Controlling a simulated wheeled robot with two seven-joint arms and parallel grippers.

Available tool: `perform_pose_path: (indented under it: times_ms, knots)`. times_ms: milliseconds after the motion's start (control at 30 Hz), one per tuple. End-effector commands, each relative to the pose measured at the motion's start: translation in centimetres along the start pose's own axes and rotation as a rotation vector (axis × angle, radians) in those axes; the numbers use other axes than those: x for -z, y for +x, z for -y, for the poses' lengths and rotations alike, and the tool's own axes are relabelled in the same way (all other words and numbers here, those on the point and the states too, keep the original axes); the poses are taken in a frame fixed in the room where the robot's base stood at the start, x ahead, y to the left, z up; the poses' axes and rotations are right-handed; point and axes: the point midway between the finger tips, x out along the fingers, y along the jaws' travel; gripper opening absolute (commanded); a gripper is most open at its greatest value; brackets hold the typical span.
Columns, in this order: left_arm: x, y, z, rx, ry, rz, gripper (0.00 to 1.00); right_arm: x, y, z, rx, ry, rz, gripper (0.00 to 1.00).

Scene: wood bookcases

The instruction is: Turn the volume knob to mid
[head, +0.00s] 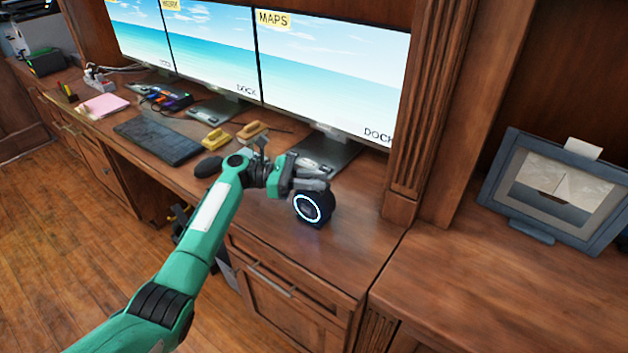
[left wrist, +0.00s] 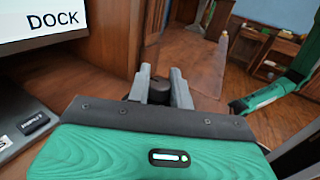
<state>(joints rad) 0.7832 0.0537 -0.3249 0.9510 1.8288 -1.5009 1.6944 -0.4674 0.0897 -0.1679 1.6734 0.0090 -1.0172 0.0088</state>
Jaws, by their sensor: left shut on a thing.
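The volume knob unit (head: 326,217) is a black round device with a glowing blue-white ring on its face. In the left wrist view a dark round part of the knob (left wrist: 160,92) sits between the two grey fingers of my left gripper (left wrist: 161,84). The fingers hide part of the knob's top. I cannot read its level. My right gripper is not in view.
Three monitors (head: 330,65) line the back of the desk (head: 345,235). A dark keyboard (head: 158,140), a mouse (head: 208,167) and yellow items (head: 216,139) lie left of my arm. A wooden pillar (head: 425,115) rises right of the knob. A framed screen (head: 555,188) stands farther right.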

Motion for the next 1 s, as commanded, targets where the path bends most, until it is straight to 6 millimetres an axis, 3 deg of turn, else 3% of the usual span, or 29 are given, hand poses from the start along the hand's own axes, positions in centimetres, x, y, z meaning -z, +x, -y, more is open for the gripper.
perform_pose_path:
  times_ms: [33, 67, 167, 433, 567, 1000]
  knots:
    - [0.2, 0.0, 0.1, 0.001, -0.002, -0.002, 0.00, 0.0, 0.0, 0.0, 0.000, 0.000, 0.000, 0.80]
    - [0.2, 0.0, 0.1, 0.001, -0.002, -0.002, 0.25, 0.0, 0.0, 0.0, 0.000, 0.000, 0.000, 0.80]
    - [0.1, 0.0, 0.1, 0.000, -0.002, -0.001, 0.42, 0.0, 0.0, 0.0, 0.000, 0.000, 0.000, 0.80]
    - [0.1, -0.1, 0.0, 0.000, -0.001, -0.001, 0.42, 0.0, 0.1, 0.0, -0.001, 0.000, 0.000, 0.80]
    - [0.1, -1.1, 0.0, -0.002, -0.001, -0.001, 0.42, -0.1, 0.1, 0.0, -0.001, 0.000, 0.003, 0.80]
    - [0.2, -10.3, -0.1, -0.003, -0.002, -0.002, 0.42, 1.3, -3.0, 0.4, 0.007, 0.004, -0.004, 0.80]
